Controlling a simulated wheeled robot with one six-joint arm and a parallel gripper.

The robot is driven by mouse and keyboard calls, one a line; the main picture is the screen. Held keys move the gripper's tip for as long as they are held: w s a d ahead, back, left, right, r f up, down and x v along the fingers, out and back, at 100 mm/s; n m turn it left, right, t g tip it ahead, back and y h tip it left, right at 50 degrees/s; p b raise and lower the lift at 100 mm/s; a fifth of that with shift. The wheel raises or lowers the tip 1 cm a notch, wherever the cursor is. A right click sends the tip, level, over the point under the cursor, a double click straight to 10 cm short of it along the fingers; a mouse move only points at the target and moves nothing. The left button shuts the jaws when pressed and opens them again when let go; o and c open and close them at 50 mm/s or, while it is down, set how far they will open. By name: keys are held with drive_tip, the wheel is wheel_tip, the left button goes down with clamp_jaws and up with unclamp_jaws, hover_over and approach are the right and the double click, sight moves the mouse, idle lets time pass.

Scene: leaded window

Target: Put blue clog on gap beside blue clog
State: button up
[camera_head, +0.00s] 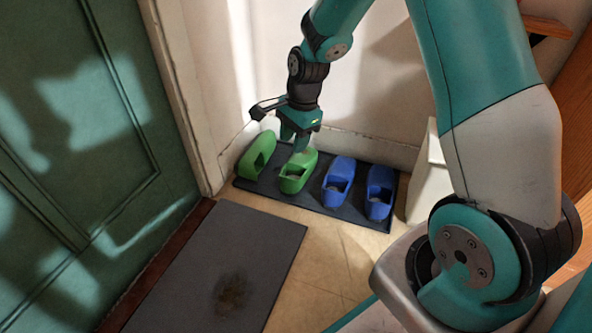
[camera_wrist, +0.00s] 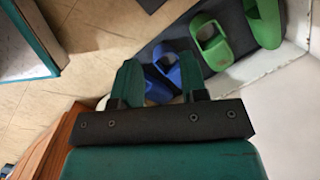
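Two blue clogs stand side by side on the right part of a dark mat (camera_head: 243,184): one blue clog (camera_head: 338,183) next to the green pair, the other blue clog (camera_head: 380,192) at the right end. In the wrist view the blue clogs (camera_wrist: 168,72) show between and behind my fingers, partly hidden. My gripper (camera_head: 294,138) points down, and in the head view it overlaps the heel side of a green clog (camera_head: 294,181). In the wrist view my gripper (camera_wrist: 160,68) has its fingers apart with no clog clearly held. Whether it touches any clog I cannot tell.
Another green clog (camera_head: 258,155) stands at the mat's left end. A white wall (camera_head: 370,90) rises close behind the row. A white box (camera_head: 430,180) stands right of the mat. A stained grey doormat (camera_head: 225,262) lies in front, beside a green door (camera_head: 80,140).

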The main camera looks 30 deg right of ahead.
drive_tip(key=s+a+r+n+y, duration=0.2)
drive_tip(key=s+a+r+n, duration=1)
drive_tip(key=r+n, duration=0.1)
drive_tip(key=s+a+r+n, duration=0.2)
drive_tip(key=s+n, duration=0.3)
drive_tip(key=s, duration=0.1)
drive_tip(key=s+a+r+n, duration=0.2)
drive_tip(key=s+n, duration=0.3)
drive_tip(key=s, duration=0.2)
drive_tip(key=shift+r+n+g+y, duration=0.15)
drive_tip(key=shift+n+g+y, duration=0.15)
drive_tip(key=shift+n+g, duration=0.1)
drive_tip(key=shift+a, duration=0.1)
